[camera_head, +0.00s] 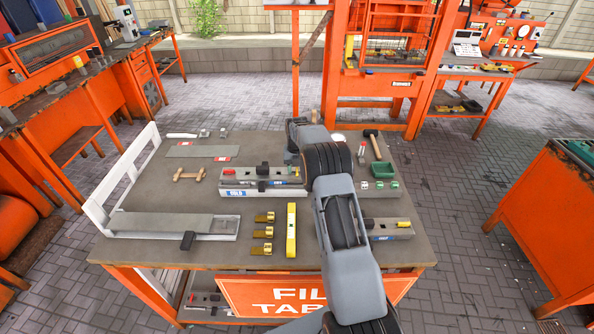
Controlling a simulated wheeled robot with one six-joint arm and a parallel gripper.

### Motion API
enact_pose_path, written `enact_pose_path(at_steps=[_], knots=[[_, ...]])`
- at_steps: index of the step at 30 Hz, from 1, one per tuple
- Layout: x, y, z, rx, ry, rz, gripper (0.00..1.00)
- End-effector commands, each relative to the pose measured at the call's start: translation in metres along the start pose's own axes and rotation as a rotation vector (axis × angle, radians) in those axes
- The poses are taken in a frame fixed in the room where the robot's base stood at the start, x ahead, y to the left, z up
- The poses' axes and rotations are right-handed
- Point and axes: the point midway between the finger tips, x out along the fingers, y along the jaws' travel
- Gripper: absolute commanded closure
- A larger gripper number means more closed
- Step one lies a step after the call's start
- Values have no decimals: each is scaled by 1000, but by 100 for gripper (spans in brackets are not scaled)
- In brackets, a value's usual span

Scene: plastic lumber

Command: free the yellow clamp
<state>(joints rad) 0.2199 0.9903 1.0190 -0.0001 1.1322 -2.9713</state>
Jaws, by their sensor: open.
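A small yellow part (404,224), which may be the yellow clamp, sits on top of a grey fixture (378,236) at the table's right front. My forearm covers that fixture's left part. A longer grey fixture (235,184) with a white base carries a red part (229,171) and a black block (262,169); its right end is behind my arm. My gripper (291,153) is over the back middle of the table, near this long fixture's right end. It is open and apart from the yellow part. Its fingers are mostly hidden and small.
A yellow bar (291,230) and several brass pieces (263,233) lie at the front middle. A white frame (125,180) with a grey plate stands left. A green tray (383,169) and a hammer (376,146) lie back right. Bare tabletop (330,257) shows along the front.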

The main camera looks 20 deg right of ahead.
Motion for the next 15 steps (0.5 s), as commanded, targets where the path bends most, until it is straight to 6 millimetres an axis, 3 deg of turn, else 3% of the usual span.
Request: enact_pose_path(at_steps=[8,15], knots=[[-3,0,0,0,0,0,56],[-22,0,0,0,-1,0,56]])
